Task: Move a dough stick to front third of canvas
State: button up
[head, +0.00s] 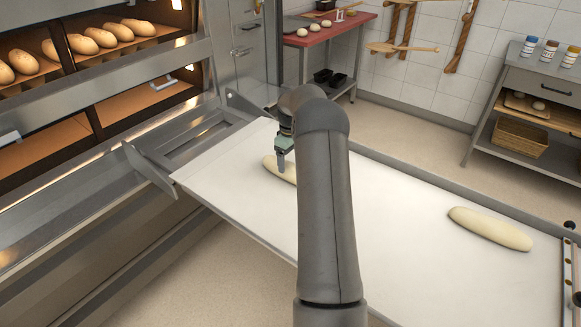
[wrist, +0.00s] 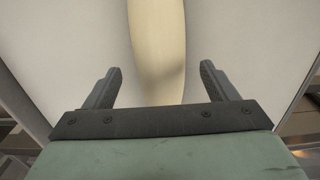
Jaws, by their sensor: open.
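Two pale dough sticks lie on the white canvas (head: 395,235). One dough stick (head: 280,168) lies toward the oven end, partly hidden behind my arm. The other dough stick (head: 490,229) lies toward the right end, clear of my arm. My gripper (head: 283,160) is over the stick at the oven end. In the wrist view that stick (wrist: 158,45) runs lengthwise between the two fingers of my open gripper (wrist: 160,85), with a gap on each side. The head view does not show clearly how high the fingertips are above the canvas.
A deck oven with baked loaves (head: 85,42) stands at the left, its metal bracket (head: 150,170) beside the canvas end. A red table (head: 335,27) is at the back. A grey cabinet (head: 540,90) with jars stands at the right. The canvas between the two sticks looks bare beside my arm.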

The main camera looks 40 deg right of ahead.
aim_at(290, 166)
notch_tip(290, 166, up, 8)
jog(key=s+a+r+m, duration=0.1)
jog(key=s+a+r, duration=0.35)
jog(key=a, duration=0.55)
jog(key=s+a+r, duration=0.3)
jog(key=s+a, duration=0.2)
jog(key=a, duration=0.6)
jog(key=s+a+f+m, duration=0.1)
jog(key=s+a, duration=0.5)
jog(key=s, duration=0.6)
jog(key=s+a+f+m, duration=0.1)
jog(key=s+a+f, duration=0.2)
jog(key=s+a, duration=0.4)
jog(key=s, duration=0.5)
jog(key=shift+s+a+f+m, duration=0.15)
jog(key=shift+s+a+m, duration=0.1)
jog(key=shift+s+m, duration=0.1)
